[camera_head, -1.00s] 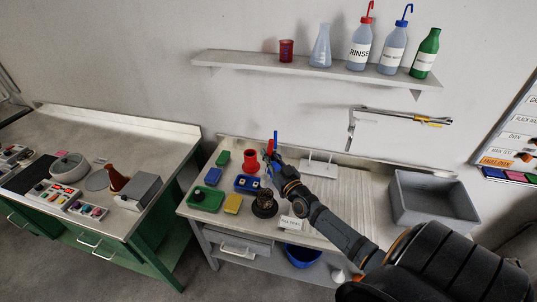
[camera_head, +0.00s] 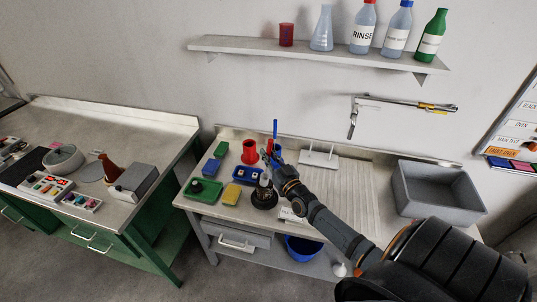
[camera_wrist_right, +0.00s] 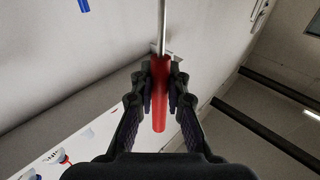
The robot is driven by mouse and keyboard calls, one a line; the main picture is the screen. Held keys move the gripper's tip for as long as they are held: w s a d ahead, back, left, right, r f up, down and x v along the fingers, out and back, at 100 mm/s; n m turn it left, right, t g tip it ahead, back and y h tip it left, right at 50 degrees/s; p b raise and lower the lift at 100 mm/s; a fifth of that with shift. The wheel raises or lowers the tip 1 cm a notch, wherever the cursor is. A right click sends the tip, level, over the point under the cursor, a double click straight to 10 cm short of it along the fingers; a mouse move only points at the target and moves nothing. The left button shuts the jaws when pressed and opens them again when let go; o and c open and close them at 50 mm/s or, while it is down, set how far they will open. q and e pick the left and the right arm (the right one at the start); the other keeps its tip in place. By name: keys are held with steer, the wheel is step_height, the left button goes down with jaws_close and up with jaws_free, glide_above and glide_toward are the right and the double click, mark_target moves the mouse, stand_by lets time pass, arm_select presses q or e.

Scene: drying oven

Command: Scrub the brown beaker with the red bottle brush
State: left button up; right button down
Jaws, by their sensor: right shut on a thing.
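The brown beaker (camera_head: 264,196) stands on a dark round base at the front of the right-hand bench in the head view. My right gripper (camera_head: 271,160) is above and just behind it. In the right wrist view my right gripper (camera_wrist_right: 159,85) is shut on the red handle of the bottle brush (camera_wrist_right: 160,100), whose thin metal rod runs out of the top of the picture. A pale shape shows at the beaker's mouth; I cannot tell whether it is the brush head inside. My left gripper is not in view.
A red cup (camera_head: 249,152), blue tray (camera_head: 246,174), green tray (camera_head: 202,190) and yellow sponge (camera_head: 231,194) crowd the left of the beaker. A blue upright handle (camera_head: 275,128) stands behind my gripper. A white rack (camera_head: 318,158) and grey basin (camera_head: 436,190) are right.

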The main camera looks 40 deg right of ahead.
step_height(320, 180, down, 7)
steer(key=b, duration=0.5)
steer(key=shift+b, duration=0.35)
steer(key=shift+f+b, duration=0.65)
steer(key=shift+f, duration=0.2)
stand_by(0.6)
